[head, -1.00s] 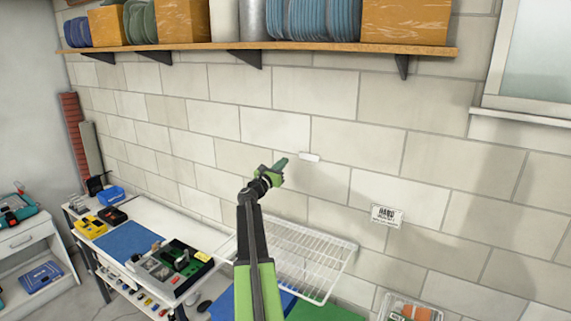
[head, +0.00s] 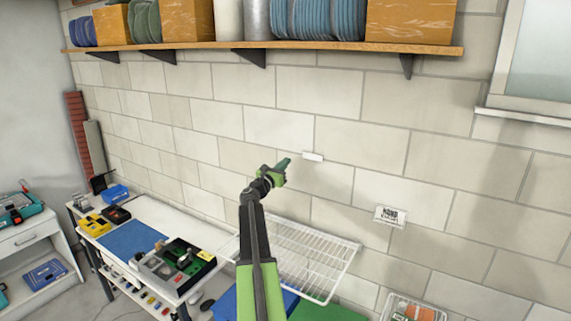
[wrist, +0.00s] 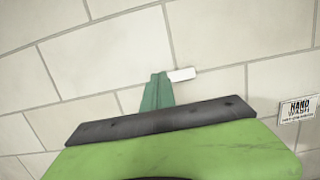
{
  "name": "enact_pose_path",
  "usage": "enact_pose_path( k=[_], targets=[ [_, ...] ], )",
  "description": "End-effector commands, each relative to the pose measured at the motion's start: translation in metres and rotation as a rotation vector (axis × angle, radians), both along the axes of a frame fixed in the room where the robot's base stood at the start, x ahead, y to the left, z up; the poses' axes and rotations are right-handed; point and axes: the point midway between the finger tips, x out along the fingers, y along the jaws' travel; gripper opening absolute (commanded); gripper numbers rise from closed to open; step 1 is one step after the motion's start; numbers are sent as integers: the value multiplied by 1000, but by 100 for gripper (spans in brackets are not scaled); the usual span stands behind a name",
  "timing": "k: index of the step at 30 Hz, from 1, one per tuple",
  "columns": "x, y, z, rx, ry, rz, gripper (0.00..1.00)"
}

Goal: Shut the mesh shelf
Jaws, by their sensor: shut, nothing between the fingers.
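The mesh shelf (head: 317,262) is a white wire rack jutting out from the tiled wall, low in the head view. My arm crosses in front of its left part and hides some of it. My gripper (head: 284,164) is shut and empty, raised above the rack and pointing toward the wall. In the wrist view my gripper (wrist: 158,88) shows as closed green fingers, with its tip beside a small white wall piece (wrist: 182,74). The mesh shelf is not in the wrist view.
A wooden wall shelf (head: 300,46) with boxes and plates runs above. A workbench (head: 165,210) with tools stands at left. A hand wash sign (head: 391,215) is on the wall at right. Blue and green surfaces (head: 325,312) lie below the rack.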

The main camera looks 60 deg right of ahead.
Motion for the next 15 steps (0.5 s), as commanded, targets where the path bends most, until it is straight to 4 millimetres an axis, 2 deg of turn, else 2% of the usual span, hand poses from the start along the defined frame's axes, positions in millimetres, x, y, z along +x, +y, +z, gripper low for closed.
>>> enact_pose_path(
  k=[8,15],
  targets=[
    [2,9,-47,0,1,3,0],
    [3,66,-82,1,-1,3,0]
  ],
)
